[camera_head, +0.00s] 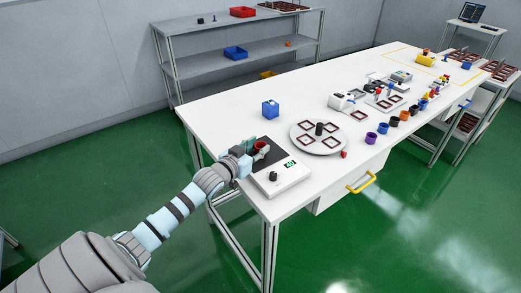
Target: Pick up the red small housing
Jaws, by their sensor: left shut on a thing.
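My left arm comes in from the lower left, and its gripper (254,152) is over the near left end of the white table, at the scale. It is shut on a small red round housing (260,146), whose open top shows. The grey fingers hide part of the housing. The housing is over the dark plate of the scale (283,178); I cannot tell whether it touches the plate. Another small red piece (344,154) lies on the table near the front edge, right of the round turntable. My right gripper is not in view.
The turntable (305,147) carries square brown frames and a dark cylinder. A row of coloured cups, including a purple one (371,138), runs along the front edge. A yellow drawer handle (361,183) juts out in front.

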